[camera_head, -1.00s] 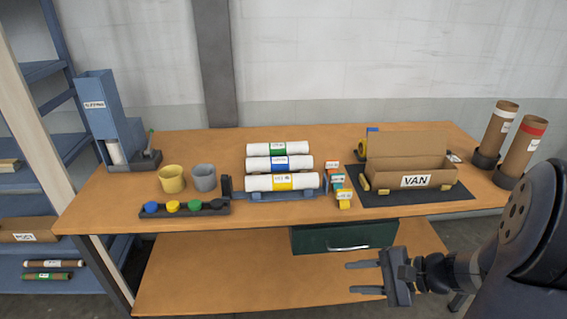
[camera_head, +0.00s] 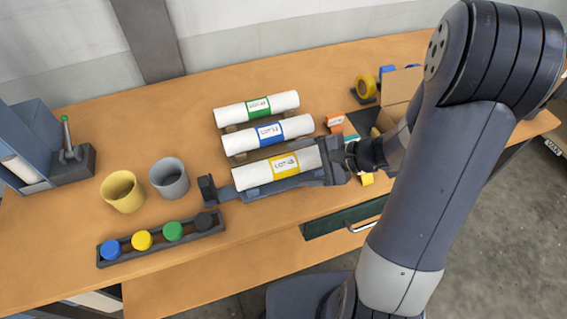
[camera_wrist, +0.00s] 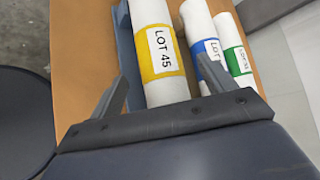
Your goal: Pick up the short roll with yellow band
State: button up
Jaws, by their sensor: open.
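The short white roll with the yellow band (camera_head: 278,170) lies on a blue-grey rack at the front of a row of rolls. In the wrist view the roll (camera_wrist: 147,22) runs away from me, and its yellow band shows a label "LOT 45". My gripper (camera_head: 325,162) is open at the right end of this roll. In the wrist view my gripper's fingers (camera_wrist: 165,95) stand on either side of the roll, with the roll's near end between them. The right finger overlaps the gap by the blue-banded roll. I cannot tell whether either finger touches the roll.
The roll with the blue band (camera_head: 268,134) and the roll with the green band (camera_head: 258,109) lie close behind. Small boxes (camera_head: 337,122) stand to the right. A yellow cup (camera_head: 122,191), a grey cup (camera_head: 169,178) and a button tray (camera_head: 160,239) are to the left.

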aim_at(296, 164)
jog(key=shift+x, duration=1.65)
jog(key=shift+f, duration=0.1)
jog(key=shift+c, duration=0.4)
jog(key=c, duration=1.1)
jog(key=shift+c, duration=0.2)
